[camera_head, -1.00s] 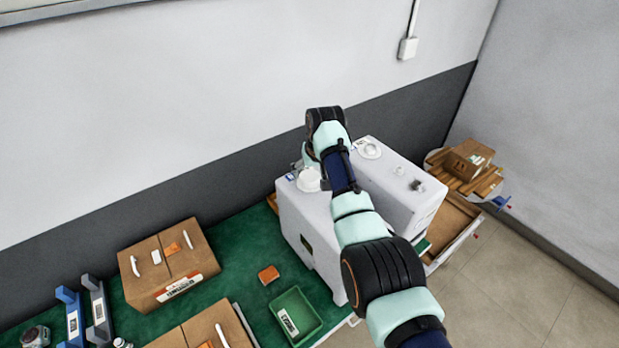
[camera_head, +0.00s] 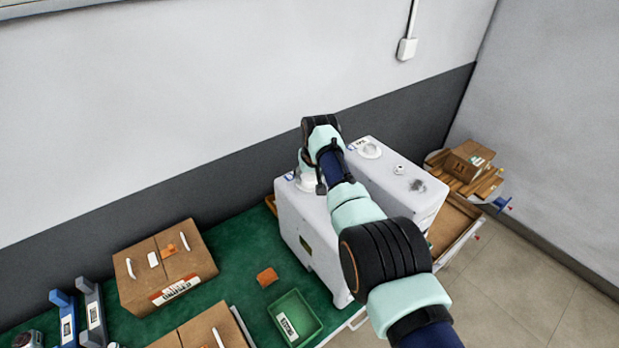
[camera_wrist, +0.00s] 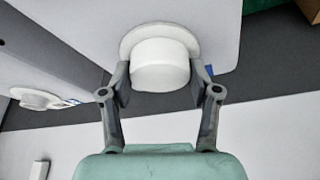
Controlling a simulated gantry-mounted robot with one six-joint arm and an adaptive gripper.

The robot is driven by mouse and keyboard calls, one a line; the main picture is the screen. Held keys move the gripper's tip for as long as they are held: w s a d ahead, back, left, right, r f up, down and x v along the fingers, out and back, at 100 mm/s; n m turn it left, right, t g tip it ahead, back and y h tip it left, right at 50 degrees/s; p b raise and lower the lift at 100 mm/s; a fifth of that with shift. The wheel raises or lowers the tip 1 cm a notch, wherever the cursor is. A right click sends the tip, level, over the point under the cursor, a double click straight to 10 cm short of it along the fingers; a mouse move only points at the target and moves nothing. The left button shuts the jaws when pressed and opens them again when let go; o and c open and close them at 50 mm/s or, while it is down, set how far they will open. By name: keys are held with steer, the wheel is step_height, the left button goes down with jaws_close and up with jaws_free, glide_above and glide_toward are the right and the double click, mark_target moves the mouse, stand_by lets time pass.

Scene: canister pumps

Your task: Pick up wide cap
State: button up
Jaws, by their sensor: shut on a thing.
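The wide cap (camera_wrist: 160,66) is white and round, with a broader flange behind it, on top of a white canister (camera_wrist: 210,14) in the wrist view. My gripper (camera_wrist: 160,85) has a finger on each side of the cap and is shut on it. In the head view the cap (camera_head: 308,184) shows partly beside my wrist, at the left part of the white canister top (camera_head: 290,210).
A second white canister body (camera_head: 400,205) with a round white fitting (camera_head: 370,150) stands to the right. A green tray (camera_head: 318,322), an orange block (camera_head: 267,277) and cardboard boxes (camera_head: 150,275) lie on the green mat at left. A wall rises behind.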

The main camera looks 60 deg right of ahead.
mark_target(309, 176)
step_height(309, 176, up, 20)
steer(key=p, duration=0.7)
